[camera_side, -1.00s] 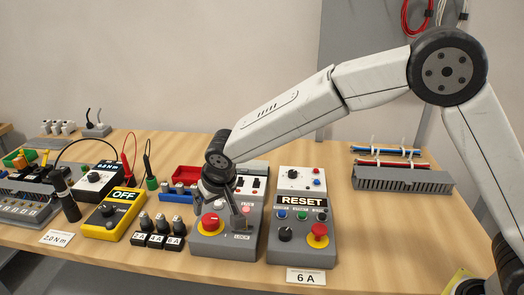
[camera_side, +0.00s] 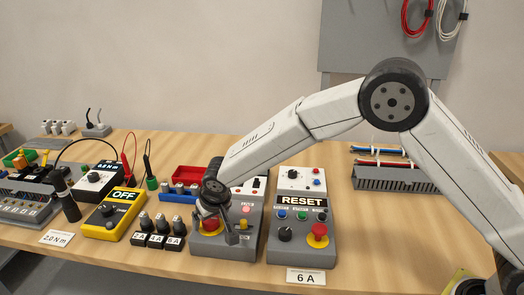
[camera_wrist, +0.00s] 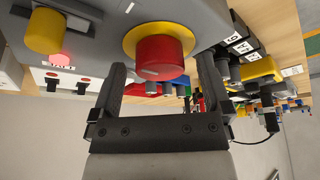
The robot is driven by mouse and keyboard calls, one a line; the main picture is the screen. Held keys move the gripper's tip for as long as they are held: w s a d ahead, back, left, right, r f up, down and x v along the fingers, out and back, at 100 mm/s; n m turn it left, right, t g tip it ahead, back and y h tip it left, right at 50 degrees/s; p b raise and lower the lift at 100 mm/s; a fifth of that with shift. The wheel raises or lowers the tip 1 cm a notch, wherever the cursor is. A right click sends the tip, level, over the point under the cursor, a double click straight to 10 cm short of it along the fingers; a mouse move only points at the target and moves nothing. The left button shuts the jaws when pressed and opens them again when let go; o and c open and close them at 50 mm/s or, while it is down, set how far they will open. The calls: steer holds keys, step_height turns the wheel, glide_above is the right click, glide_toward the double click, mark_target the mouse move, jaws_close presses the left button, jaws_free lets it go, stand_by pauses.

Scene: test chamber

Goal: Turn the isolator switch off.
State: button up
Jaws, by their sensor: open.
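The isolator switch, a red rotary knob (camera_side: 211,225) on a yellow ring, sits at the front left of a grey panel box (camera_side: 244,245). In the wrist view the red knob (camera_wrist: 160,58) fills the upper middle, with a small white mark on its face. My gripper (camera_side: 219,232) is at the knob in the side view and partly covers it. In the wrist view my gripper (camera_wrist: 163,62) is open, with one dark finger on each side of the knob. I cannot tell whether either finger touches it.
A yellow knob (camera_wrist: 44,32) and a lit pink lamp (camera_wrist: 60,58) are close to the left finger. A RESET box (camera_side: 302,225) stands to the right, with its own red knob (camera_side: 318,230). Several black plugs (camera_side: 157,232) and a yellow OFF meter (camera_side: 113,215) stand to the left.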

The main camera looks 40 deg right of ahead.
steer(key=shift+f, duration=0.1)
steer(key=c, duration=1.3)
steer(key=shift+n+y, duration=0.3)
steer(key=shift+n, duration=0.5)
steer(key=shift+d+n+y, duration=0.1)
steer(key=shift+n+y, duration=0.5)
steer(key=shift+n, duration=0.8)
steer(key=shift+w+n+g+y, duration=0.1)
steer(key=shift+n+g+y, duration=0.25)
steer(key=shift+n, duration=0.8)
steer(key=shift+n+g+y, duration=0.35)
steer(key=shift+n, duration=0.8)
steer(key=n, duration=0.2)
steer(key=n+g, duration=0.1)
steer(key=n, duration=0.1)
steer(key=shift+d+g+y, duration=0.1)
steer(key=shift+g+y, duration=0.2)
steer(key=shift+y, duration=0.1)
steer(key=shift+w+n+g, duration=0.1)
steer(key=shift+n+g, duration=0.7)
steer(key=shift+n, duration=1.7)
